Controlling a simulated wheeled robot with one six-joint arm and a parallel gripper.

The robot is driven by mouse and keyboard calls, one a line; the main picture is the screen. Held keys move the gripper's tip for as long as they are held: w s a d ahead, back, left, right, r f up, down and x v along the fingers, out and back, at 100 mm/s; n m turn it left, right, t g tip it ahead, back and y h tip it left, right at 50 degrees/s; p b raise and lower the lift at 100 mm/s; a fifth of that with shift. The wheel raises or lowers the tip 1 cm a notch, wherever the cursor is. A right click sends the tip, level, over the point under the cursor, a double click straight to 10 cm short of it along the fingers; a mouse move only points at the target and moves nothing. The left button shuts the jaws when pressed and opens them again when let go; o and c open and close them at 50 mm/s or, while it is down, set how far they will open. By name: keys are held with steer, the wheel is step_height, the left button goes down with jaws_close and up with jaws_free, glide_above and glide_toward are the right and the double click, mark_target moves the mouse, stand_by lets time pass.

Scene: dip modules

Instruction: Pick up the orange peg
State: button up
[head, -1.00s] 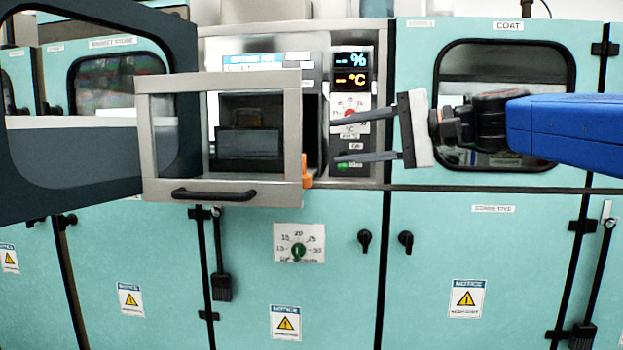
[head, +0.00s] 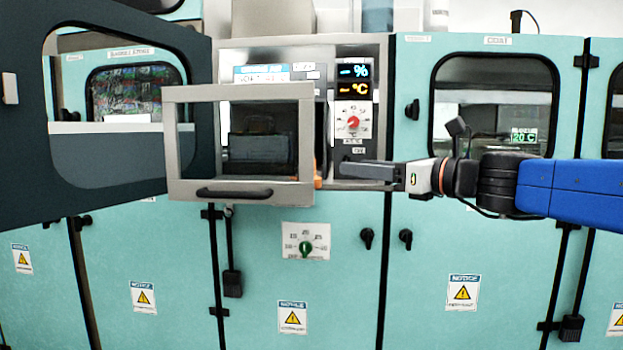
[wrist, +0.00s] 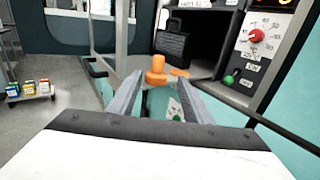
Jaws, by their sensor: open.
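The orange peg (wrist: 157,70) shows in the wrist view ahead of my fingertips, with an upright post and a wider orange base. In the head view only an orange sliver (head: 318,174) shows beside the right edge of the open oven door's frame. My gripper (head: 345,169) points left toward it, with the fingers overlapping in that view. In the wrist view my gripper (wrist: 160,80) is open, one finger on each side of the peg's line. Nothing is held.
The framed oven door (head: 240,190) stands open left of the peg. The oven's control panel (head: 353,115) with a red knob is close to the right. A large dark door (head: 100,170) stands open at far left. Small boxes (wrist: 28,88) sit on a low trolley.

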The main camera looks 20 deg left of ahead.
steer(key=shift+f+x, duration=0.2)
steer(key=shift+x, duration=7.45)
steer(key=shift+s, duration=0.1)
jaws_close()
